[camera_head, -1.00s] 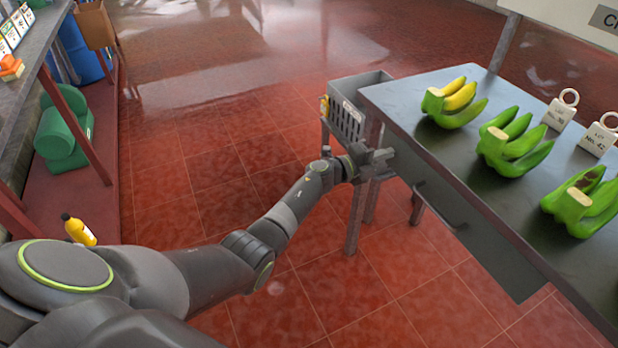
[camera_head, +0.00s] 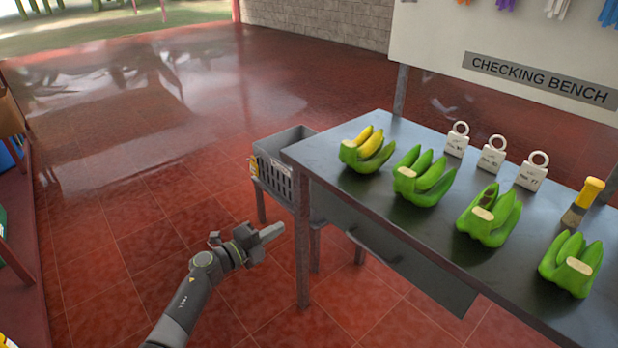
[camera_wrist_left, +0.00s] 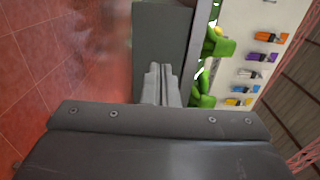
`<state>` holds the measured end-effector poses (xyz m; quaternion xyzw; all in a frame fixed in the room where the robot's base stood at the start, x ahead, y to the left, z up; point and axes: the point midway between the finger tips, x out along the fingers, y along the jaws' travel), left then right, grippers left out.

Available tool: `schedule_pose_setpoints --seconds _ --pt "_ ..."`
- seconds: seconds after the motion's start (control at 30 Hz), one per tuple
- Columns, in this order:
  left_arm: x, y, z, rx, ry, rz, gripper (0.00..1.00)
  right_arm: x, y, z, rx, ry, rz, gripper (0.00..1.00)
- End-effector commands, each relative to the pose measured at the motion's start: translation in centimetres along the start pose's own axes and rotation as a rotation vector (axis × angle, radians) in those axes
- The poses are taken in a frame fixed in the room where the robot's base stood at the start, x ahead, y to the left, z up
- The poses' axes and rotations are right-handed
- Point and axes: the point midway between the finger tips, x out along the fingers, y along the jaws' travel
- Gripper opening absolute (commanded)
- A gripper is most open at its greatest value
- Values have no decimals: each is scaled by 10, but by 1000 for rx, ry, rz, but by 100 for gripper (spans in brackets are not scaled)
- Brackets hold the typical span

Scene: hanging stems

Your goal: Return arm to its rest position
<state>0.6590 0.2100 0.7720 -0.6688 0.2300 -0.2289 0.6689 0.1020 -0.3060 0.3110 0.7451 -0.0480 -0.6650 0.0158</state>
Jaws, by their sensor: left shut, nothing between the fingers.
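My left arm comes in from the bottom left of the head view. Its gripper (camera_head: 262,236) is over the red floor, in front of the bench's left end and apart from it. The fingers are shut with nothing between them. The shut fingers also show in the left wrist view (camera_wrist_left: 160,84), pointing toward the dark side of the bench. My right gripper is not in view.
A dark checking bench (camera_head: 330,150) stands at right, with several banana bunches (camera_head: 425,177) and white tags (camera_head: 492,155). A grey crate (camera_head: 275,172) adjoins its left end. A brush (camera_head: 582,202) is at right. The tiled floor at left is free.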

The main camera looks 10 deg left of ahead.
Motion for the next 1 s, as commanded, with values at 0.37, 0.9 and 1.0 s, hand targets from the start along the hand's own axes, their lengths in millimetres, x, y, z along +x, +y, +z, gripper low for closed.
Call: schedule_pose_setpoints --seconds 0.37,0.9,1.0 --pt "-79 118 10 -479 -343 74 0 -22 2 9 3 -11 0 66" --pt "-372 361 -135 -1338 -1260 436 0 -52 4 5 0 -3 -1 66" --pt "-423 381 -182 -1448 -1412 509 0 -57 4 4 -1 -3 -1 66"
